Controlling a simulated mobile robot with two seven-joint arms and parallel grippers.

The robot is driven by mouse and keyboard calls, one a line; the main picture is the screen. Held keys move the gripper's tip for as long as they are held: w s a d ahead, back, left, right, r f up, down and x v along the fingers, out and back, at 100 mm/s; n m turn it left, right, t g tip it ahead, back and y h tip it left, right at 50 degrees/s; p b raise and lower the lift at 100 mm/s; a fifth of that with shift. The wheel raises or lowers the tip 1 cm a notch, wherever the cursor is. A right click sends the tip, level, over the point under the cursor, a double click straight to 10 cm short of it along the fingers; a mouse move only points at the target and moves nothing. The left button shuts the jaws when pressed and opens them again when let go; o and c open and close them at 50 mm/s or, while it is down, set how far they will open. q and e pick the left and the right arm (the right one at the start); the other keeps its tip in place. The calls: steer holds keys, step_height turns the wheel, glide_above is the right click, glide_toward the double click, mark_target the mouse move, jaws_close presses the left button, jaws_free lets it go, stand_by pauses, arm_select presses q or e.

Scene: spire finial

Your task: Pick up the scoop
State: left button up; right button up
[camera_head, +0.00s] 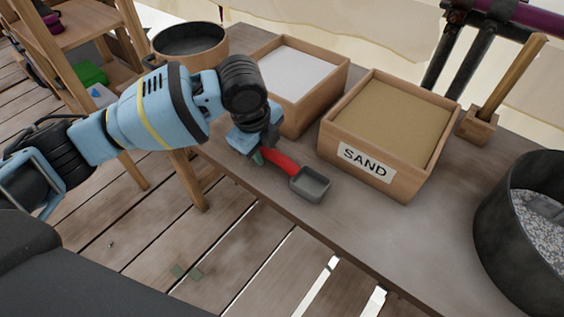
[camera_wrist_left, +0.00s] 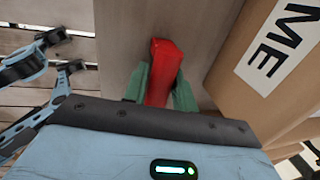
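The scoop has a red handle (camera_head: 279,161) and a small grey rectangular pan (camera_head: 311,184). It lies on the wooden table near its front edge, pan toward the right. My left gripper (camera_head: 261,155) is low over the table at the handle's far-left end. In the left wrist view, the red handle (camera_wrist_left: 162,72) runs between the two green fingers (camera_wrist_left: 161,88) and nearly fills the gap. I cannot tell whether the fingers press on it. The handle's near end is hidden by the gripper body.
A wooden box of white powder (camera_head: 301,70) stands just behind the gripper. A box labelled SAND (camera_head: 365,165) stands right of it, close behind the scoop. A dark bucket of gravel (camera_head: 520,225) is at the far right. The tabletop (camera_head: 400,235) before the sand box is clear.

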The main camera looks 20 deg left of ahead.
arm_select(q)
steer(key=shift+c, duration=0.2)
jaws_close()
steer(key=shift+r, duration=0.1)
steer(key=shift+r, duration=0.5)
step_height(320, 180, up, 2)
steer(key=shift+r+p, duration=0.2)
steer(key=shift+p, duration=0.25)
steer(key=s+d+p, duration=0.1)
steer(key=s+d, duration=0.1)
steer(key=s, duration=0.5)
steer(key=s+d+r+p, duration=0.1)
steer(key=s, duration=0.7)
steer(key=shift+s+d+r, duration=0.25)
steer(key=shift+s+d, duration=0.05)
steer(key=shift+d, duration=0.1)
